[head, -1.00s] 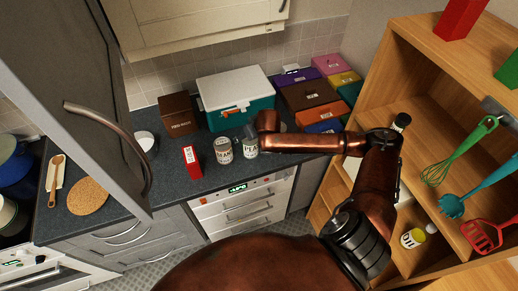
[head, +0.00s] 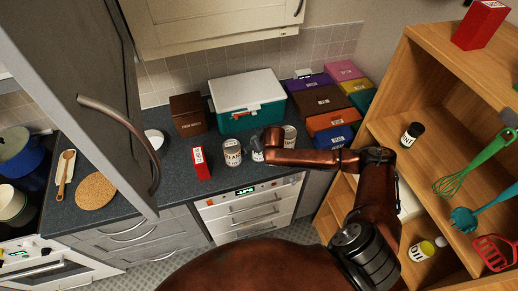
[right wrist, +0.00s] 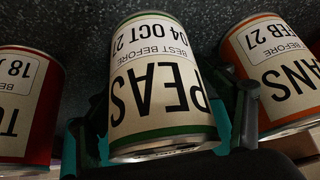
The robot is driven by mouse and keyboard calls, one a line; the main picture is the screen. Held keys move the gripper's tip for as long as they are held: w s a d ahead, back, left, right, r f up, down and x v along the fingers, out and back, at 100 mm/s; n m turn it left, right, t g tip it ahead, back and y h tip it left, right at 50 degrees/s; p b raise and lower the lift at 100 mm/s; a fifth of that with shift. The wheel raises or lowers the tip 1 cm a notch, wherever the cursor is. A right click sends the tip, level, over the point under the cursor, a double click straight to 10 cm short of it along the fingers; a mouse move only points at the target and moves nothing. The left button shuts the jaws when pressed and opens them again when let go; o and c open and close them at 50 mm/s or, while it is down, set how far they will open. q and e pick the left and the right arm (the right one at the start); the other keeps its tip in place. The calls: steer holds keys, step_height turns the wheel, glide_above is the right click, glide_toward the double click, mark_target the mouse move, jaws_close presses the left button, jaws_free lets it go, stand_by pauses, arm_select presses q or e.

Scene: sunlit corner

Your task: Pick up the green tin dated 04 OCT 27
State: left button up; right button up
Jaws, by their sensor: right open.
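In the head view the tin (head: 257,156) is mostly hidden by my right gripper (head: 257,145). In the right wrist view my right gripper (right wrist: 168,130) is open, with one finger on each side of the tin; I cannot tell if they touch it. My left gripper is not in view.
An orange-rimmed beans tin (right wrist: 275,65) stands close on one side, a red-rimmed tin (right wrist: 25,100) on the other. A red box (head: 202,163) stands left of the tins. A teal cool box (head: 250,121) is behind. The wooden shelf (head: 400,75) is at right.

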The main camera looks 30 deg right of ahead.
steer(key=shift+c, duration=0.6)
steer(key=c, duration=1.6)
steer(key=shift+r, duration=0.1)
steer(key=shift+c, duration=0.4)
steer(key=shift+r, duration=0.1)
